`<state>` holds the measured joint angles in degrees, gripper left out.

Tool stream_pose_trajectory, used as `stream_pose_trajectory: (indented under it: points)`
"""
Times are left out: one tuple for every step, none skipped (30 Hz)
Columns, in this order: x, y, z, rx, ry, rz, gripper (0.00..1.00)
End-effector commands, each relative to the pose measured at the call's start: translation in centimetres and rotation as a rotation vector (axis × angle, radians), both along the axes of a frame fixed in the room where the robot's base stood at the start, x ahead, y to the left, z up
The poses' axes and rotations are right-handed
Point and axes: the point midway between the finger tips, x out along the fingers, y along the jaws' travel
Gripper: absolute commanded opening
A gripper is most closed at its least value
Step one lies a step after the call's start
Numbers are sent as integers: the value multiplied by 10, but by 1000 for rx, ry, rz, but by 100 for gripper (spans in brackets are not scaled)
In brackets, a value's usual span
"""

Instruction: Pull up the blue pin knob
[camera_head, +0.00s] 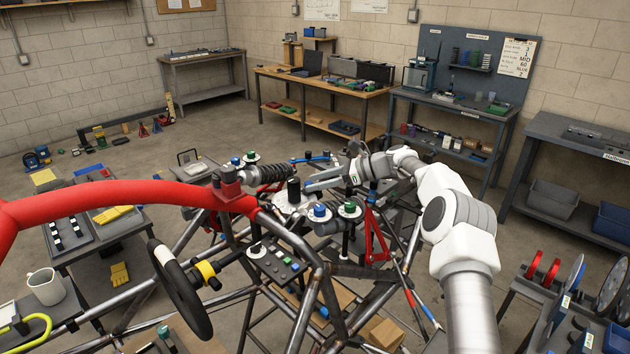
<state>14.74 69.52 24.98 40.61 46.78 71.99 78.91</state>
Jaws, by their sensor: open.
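Two blue knobs show on the tube chassis. One blue pin knob (320,210) sits upright on a pale disc near the middle of the frame, beside a green knob (350,207) on a similar disc. Another blue knob (237,162) stands farther back on the left, next to another green knob (251,157). I cannot tell which one the task means. My gripper (309,182) points left, above and behind the nearer blue knob and apart from it. It is open, with nothing seen between its fingers; the far finger is hard to make out.
A thick red tube (130,194) crosses the left side, above a black steering wheel (180,288). A small switch panel (275,263) is in front of the nearer knobs. A black cylinder (294,190) stands close by my fingertips.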

Motion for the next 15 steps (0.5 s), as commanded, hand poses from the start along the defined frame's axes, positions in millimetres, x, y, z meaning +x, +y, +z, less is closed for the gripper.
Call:
stream_pose_trajectory:
  points:
    - [1,4,-1,0,0,0,60]
    - [1,5,-2,0,0,0,60]
    - [1,7,-3,0,0,0,60]
    - [1,7,-3,0,0,0,60]
    - [2,8,-4,0,0,0,60]
    - [2,9,-4,0,0,0,60]
    - [2,9,-4,0,0,0,60]
    - [2,9,-4,0,0,0,60]
    - [2,9,-4,0,0,0,60]
    - [2,8,-4,0,0,0,60]
    - [2,8,-4,0,0,0,60]
    - [2,8,-4,0,0,0,60]
    - [2,8,-4,0,0,0,54]
    - [2,8,-4,0,0,0,49]
    - [2,8,-4,0,0,0,42]
